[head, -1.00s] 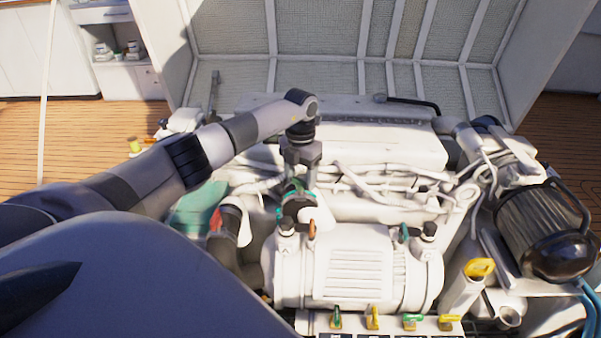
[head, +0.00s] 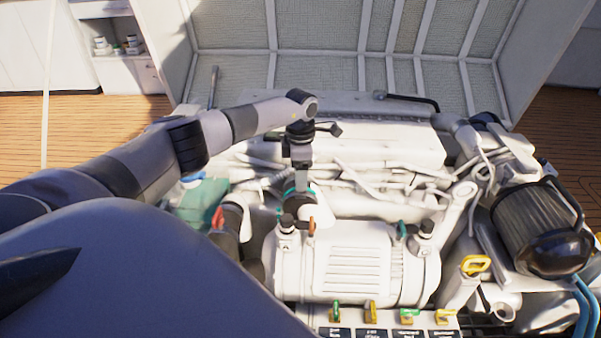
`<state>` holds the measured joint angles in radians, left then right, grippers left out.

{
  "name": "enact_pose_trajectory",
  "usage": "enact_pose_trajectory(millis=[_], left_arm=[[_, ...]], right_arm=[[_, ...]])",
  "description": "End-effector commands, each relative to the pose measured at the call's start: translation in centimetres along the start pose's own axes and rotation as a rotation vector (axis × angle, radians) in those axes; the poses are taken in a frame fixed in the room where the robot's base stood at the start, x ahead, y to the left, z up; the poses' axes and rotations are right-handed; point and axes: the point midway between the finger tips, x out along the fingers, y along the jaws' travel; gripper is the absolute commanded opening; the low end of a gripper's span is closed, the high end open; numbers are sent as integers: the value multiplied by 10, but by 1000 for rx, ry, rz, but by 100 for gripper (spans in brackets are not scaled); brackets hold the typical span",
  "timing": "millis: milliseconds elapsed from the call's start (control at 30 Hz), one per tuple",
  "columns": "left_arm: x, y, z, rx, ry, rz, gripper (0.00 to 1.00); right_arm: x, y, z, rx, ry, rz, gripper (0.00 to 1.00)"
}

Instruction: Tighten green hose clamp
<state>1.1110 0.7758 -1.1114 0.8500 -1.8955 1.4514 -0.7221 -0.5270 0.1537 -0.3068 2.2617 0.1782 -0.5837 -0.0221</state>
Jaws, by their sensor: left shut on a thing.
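The green hose clamp (head: 286,193) shows as a thin teal ring around a dark hose end (head: 298,203), just behind the white cylindrical unit at the front of the engine. My left gripper (head: 302,182) points straight down from the end of my arm. It is shut on the clamp, and its fingers hide part of the ring. How tight the clamp is cannot be seen. My right gripper is not in view.
The white engine (head: 345,145) fills the middle. Several coloured valve handles, including a yellow one (head: 475,264), line its front. A black motor (head: 543,230) stands at the right. A red handle (head: 218,217) and a green part (head: 200,203) lie left of the clamp.

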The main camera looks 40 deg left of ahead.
Motion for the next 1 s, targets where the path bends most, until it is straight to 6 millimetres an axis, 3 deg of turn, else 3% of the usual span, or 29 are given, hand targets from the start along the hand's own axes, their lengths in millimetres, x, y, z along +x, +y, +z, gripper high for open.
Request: enact_pose_trajectory(millis=[333,833,867,900,933,1000], left_arm=[[-1,0,0,127,-3,2,27],[-1,0,1,149,-2,2,27],[-1,0,1,149,-2,2,61],[-1,0,1,149,-2,2,74],[-1,0,1,149,-2,2,83],[-1,0,0,148,-2,1,83]], right_arm=[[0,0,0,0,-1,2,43],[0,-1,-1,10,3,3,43],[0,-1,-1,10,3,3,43],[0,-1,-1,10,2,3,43],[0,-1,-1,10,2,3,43],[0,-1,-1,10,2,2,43]])
